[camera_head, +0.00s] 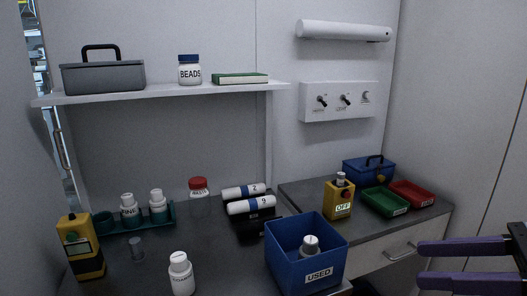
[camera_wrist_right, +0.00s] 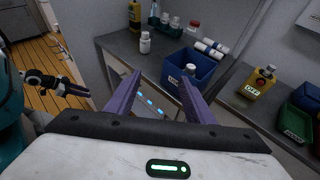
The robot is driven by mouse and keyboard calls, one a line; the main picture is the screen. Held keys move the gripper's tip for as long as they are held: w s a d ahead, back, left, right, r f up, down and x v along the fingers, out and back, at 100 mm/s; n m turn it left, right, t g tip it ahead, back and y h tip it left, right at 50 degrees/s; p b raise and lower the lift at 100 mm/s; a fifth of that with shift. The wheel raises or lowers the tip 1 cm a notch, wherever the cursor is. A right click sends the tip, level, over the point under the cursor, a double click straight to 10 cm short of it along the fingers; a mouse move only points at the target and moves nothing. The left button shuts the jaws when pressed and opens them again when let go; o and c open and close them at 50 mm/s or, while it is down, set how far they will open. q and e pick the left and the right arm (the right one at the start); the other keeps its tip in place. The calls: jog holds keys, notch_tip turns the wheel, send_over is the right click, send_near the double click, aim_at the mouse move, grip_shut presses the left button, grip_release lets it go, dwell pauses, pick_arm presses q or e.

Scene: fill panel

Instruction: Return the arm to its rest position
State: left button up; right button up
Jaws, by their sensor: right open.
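My right gripper (camera_head: 455,264) shows at the lower right of the head view, with two purple fingers spread apart and nothing between them. In the right wrist view its fingers (camera_wrist_right: 160,98) are also apart and empty, short of the counter. The fingers are clear of the blue bin. My left gripper is not in the head view. In the right wrist view a dark part at the left (camera_wrist_right: 55,84) looks like my other arm, but its jaw state is unclear.
A blue USED bin (camera_head: 306,262) with a white bottle inside stands at the counter's front. A white bottle (camera_head: 181,275), a yellow device (camera_head: 80,247) and a yellow OFF box (camera_head: 338,200) stand nearby. Green (camera_head: 384,203) and red (camera_head: 411,195) trays sit at right. A shelf (camera_head: 160,94) hangs above.

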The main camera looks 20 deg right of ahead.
jog(key=w+a+f+m+t+y, duration=0.1)
jog(key=w+a+m+t+y, duration=0.2)
jog(key=w+m+t, duration=0.8)
notch_tip(320, 180, down, 23)
jog(key=s+m+g+h, duration=0.1)
jog(key=m+g+h, duration=0.2)
jog(key=m+h, duration=1.5)
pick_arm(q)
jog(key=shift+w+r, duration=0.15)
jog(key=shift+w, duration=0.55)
pick_arm(e)
jog(key=s+a+f+m+g+y, duration=0.3)
jog(key=s+a+f+m, duration=0.3)
jog(key=f, duration=0.4)
jog(key=s+a+f+m+g+y, duration=0.4)
jog(key=s+a+f+m+g, duration=0.2)
jog(key=f, duration=0.5)
jog(key=s+a+m, duration=0.1)
jog(key=s+a, duration=0.1)
jog(key=a, duration=0.1)
jog(key=shift+f+m+y, duration=0.2)
jog(key=shift+m+y, duration=0.1)
